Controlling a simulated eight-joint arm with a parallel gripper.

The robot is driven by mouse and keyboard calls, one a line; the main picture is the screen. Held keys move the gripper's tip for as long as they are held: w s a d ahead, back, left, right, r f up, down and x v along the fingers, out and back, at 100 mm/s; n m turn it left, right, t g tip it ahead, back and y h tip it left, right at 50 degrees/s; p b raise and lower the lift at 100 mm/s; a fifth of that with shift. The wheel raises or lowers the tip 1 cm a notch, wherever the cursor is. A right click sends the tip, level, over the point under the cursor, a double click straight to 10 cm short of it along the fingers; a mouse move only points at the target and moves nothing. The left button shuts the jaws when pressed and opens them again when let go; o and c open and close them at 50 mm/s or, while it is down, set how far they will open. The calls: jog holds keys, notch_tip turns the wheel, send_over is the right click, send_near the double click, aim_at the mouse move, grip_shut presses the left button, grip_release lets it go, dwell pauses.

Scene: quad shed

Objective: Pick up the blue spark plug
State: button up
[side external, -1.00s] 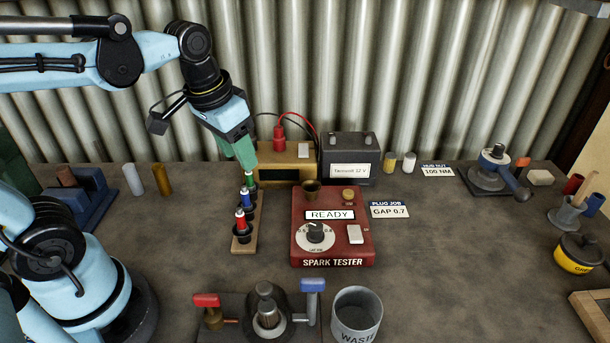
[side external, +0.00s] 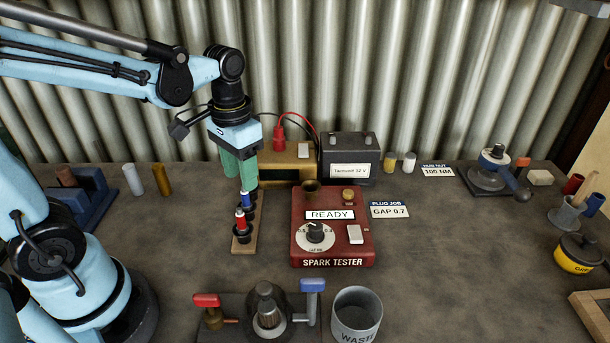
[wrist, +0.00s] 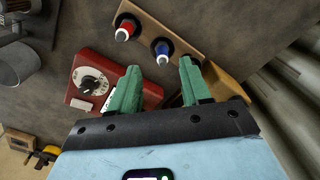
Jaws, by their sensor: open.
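The blue spark plug (side external: 248,201) stands upright in a wooden rack (side external: 241,248), behind the red spark plug (side external: 240,222). In the wrist view the blue plug (wrist: 162,48) shows just beyond the fingertips, between their lines, with the red plug (wrist: 124,32) to its left on the rack (wrist: 145,22). My gripper (side external: 241,178) has green fingers pointing down over the rack's far end, above and slightly behind the blue plug. In the wrist view my gripper (wrist: 160,72) is open with nothing between its fingers. The green plug is hidden now.
The red spark tester (side external: 333,245) stands close right of the rack. A yellow box (side external: 291,158) and a battery (side external: 350,160) stand behind. A clamp fixture (side external: 267,310) and waste bin (side external: 357,318) are in front. Bench left of the rack is clear.

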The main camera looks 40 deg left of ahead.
aim_at(246, 202)
jog(key=shift+w+a+f, duration=0.1)
jog(key=shift+f, duration=1.3)
jog(key=shift+w+a+f, duration=0.1)
jog(key=shift+f, duration=1.25)
grip_shut()
